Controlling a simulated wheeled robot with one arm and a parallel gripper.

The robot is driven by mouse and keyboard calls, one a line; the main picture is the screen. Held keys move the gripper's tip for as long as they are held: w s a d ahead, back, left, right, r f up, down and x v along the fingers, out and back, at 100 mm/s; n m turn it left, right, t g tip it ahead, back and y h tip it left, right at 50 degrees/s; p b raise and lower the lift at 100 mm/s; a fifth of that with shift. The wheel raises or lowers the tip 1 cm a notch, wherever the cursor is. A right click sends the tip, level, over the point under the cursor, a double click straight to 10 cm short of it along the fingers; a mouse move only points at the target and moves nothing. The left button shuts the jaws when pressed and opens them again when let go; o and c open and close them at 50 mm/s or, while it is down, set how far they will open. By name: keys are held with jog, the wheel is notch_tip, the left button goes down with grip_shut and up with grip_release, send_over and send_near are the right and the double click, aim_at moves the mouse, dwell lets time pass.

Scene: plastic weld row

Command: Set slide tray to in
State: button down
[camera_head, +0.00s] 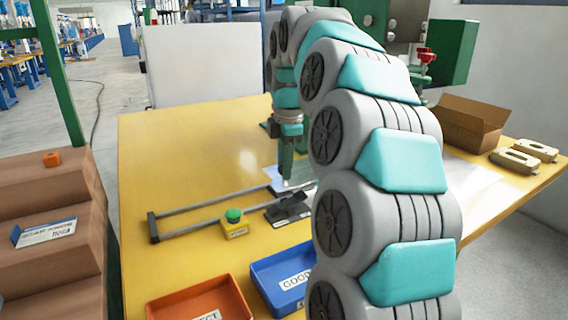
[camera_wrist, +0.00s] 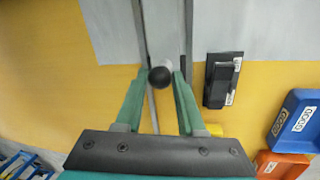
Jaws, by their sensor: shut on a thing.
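My gripper (camera_wrist: 160,76) is shut on a round black knob (camera_wrist: 160,78), which sits between its two green fingertips in the wrist view. The slide tray (camera_wrist: 164,30) appears as a pale plate between two grey rails, just beyond the knob. In the head view my gripper (camera_head: 287,182) points down at the right end of the rails (camera_head: 220,201). There the knob is hidden by the fingers, and my arm covers much of the area to the right, so the tray's full extent cannot be seen.
A black pedal-like device (camera_head: 288,207) and a yellow box with a green button (camera_head: 235,224) stand near the rails. A blue bin (camera_head: 262,269) and an orange bin (camera_head: 160,304) are at the front. A cardboard box (camera_head: 468,125) is at the right. The table's left part is clear.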

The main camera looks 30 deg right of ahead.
jog(key=c, duration=0.5)
grip_release()
jog(key=shift+s+a+r, duration=0.1)
jog(key=shift+s+r, duration=0.15)
jog(key=shift+r, duration=1.05)
jog(key=shift+s+r, duration=0.25)
jog(key=shift+r, duration=1)
jog(key=shift+s+a+r, duration=0.1)
jog(key=shift+s+r, duration=0.15)
jog(key=shift+r, duration=1.05)
